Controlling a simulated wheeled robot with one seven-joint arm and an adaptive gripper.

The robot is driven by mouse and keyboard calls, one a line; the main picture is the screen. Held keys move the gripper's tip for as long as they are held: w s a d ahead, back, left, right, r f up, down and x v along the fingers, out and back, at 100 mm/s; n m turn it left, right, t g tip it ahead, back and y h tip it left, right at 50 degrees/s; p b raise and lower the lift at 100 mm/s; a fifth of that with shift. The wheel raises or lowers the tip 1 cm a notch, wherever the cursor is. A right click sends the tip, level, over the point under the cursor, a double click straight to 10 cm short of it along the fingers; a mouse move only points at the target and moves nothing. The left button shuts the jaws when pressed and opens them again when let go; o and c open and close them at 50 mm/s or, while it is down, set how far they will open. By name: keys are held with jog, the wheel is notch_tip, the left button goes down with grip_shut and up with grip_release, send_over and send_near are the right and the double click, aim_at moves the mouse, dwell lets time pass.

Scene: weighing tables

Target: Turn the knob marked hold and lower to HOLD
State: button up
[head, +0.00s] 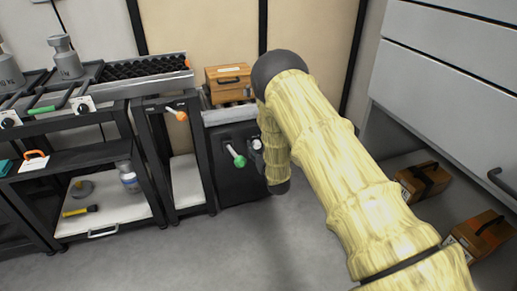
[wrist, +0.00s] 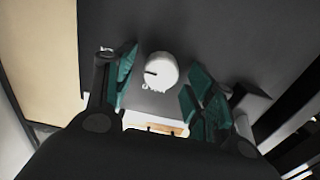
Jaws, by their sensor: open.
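A round white knob (wrist: 160,70) with a dark pointer line sits on a dark panel (wrist: 220,35) in the wrist view. The pointer line points to the left in that view. Small white lettering beside the knob is partly visible but too small to read. My gripper (wrist: 158,74) is open, its green-padded fingers on either side of the knob with gaps between. In the head view my arm reaches to the front of the dark cabinet (head: 240,183), and the arm's end hides most of the knob's area.
A green-ended lever (head: 237,157) sticks out of the cabinet just left of my arm's end. A wooden box (head: 229,84) stands on top of the cabinet. An orange-ended lever (head: 178,114) and tables with weights (head: 66,57) are to the left. Grey floor (head: 220,245) is clear in front.

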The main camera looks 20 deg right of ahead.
jog(key=c, duration=1)
jog(key=shift+n+p, duration=0.3)
jog(key=n+p, duration=0.2)
jog(key=n, duration=0.1)
jog(key=shift+a+n, duration=0.15)
jog(key=shift+n, duration=0.25)
jog(key=n+p, duration=0.1)
jog(key=n, duration=0.3)
jog(key=shift+s+f+p, duration=0.1)
jog(key=shift+p, duration=0.25)
jog(key=n, duration=0.5)
jog(key=shift+a+f, duration=0.1)
jog(key=shift+f+n, duration=0.1)
jog(key=shift+n, duration=2.1)
